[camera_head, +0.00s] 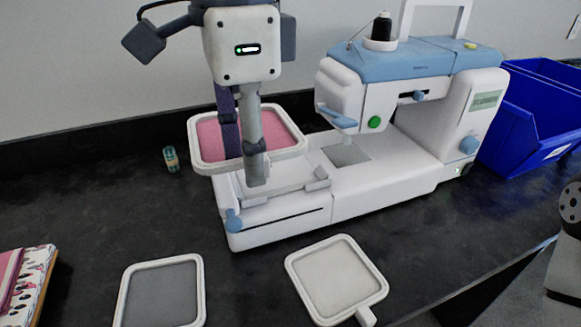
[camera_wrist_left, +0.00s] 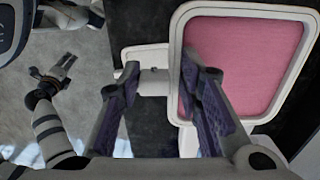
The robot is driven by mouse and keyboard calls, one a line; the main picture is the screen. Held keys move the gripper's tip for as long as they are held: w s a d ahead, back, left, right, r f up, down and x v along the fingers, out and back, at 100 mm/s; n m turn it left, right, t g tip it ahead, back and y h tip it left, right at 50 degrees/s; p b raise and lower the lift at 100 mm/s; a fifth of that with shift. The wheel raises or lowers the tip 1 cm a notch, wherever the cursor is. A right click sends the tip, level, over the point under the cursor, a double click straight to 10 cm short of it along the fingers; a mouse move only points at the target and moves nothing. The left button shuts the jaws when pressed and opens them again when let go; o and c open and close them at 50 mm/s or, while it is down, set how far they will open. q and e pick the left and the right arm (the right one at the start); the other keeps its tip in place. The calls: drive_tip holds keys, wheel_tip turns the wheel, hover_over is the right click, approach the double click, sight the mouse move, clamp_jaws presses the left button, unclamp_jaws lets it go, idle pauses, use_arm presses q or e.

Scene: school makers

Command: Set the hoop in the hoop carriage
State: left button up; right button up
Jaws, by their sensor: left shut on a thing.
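The hoop, a white rounded-square frame with pink fabric (camera_head: 279,130), hangs tilted at the left end of the white and blue sewing machine (camera_head: 400,105). It fills the right of the left wrist view (camera_wrist_left: 240,55). My left gripper (camera_head: 243,160) is shut on the hoop's short white tab (camera_wrist_left: 155,82), with a finger on either side. The hoop carriage (camera_head: 290,192) is on the machine's left bed, below and in front of the hoop, partly hidden by my gripper. My right gripper (camera_wrist_left: 55,78) shows small over the floor, too small to judge its fingers.
Two other hoops, one grey (camera_head: 163,292) and one off-white (camera_head: 335,278), lie on the dark counter in front. A blue bin (camera_head: 530,115) stands right of the machine. A small green thread spool (camera_head: 171,159) sits at left, and patterned fabric (camera_head: 25,285) lies front left.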

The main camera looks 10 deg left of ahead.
sight(266, 133)
use_arm(q)
drive_tip(key=w+f, duration=0.1)
drive_tip(key=w, duration=0.1)
drive_tip(key=w+f, duration=0.1)
drive_tip(key=w, duration=0.2)
drive_tip(key=w+f, duration=0.2)
drive_tip(key=w, duration=0.1)
drive_tip(key=shift+a, duration=0.4)
drive_tip(key=w+f, duration=0.4)
drive_tip(key=shift+f+b, duration=0.3)
drive_tip(key=shift+f, duration=0.05)
drive_tip(key=shift+w+a+f, duration=0.1)
drive_tip(key=shift+w+f, duration=0.3)
drive_tip(key=shift+f, duration=0.7)
drive_tip(key=shift+w+f, duration=0.15)
drive_tip(key=shift+f, duration=0.7)
drive_tip(key=shift+f, duration=0.15)
drive_tip(key=o, duration=1.2)
drive_tip(key=shift+f, duration=0.1)
drive_tip(key=shift+c, duration=0.2)
